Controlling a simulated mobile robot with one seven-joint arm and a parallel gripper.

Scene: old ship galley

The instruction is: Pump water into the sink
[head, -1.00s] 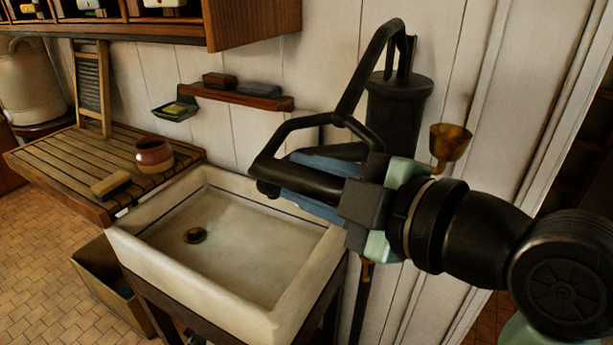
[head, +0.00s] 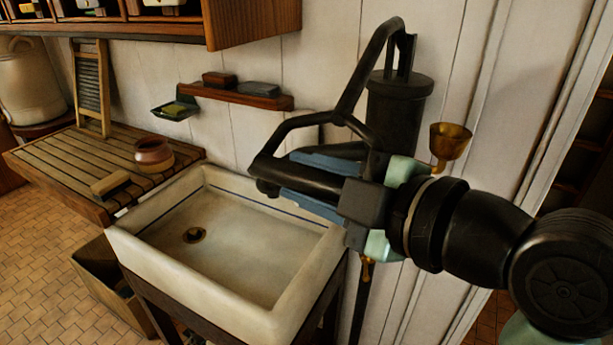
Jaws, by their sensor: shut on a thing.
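The black pump (head: 396,112) stands against the white plank wall, to the right of the sink. Its long handle (head: 370,72) slopes down from the top toward the left and ends in a loop-shaped grip above the sink's back right corner. My gripper (head: 292,178), with blue fingers, is shut on the handle's lower bar. The pale sink (head: 285,325) is below and to the left. The pump's spout is hidden behind my gripper and the handle.
A slatted wooden drainboard (head: 60,160) left of the sink bears a brown pot (head: 154,155), a brush (head: 110,184) and a washboard (head: 90,90). A small shelf (head: 235,97) is on the wall. A brass funnel-like cup (head: 449,142) is right of the pump.

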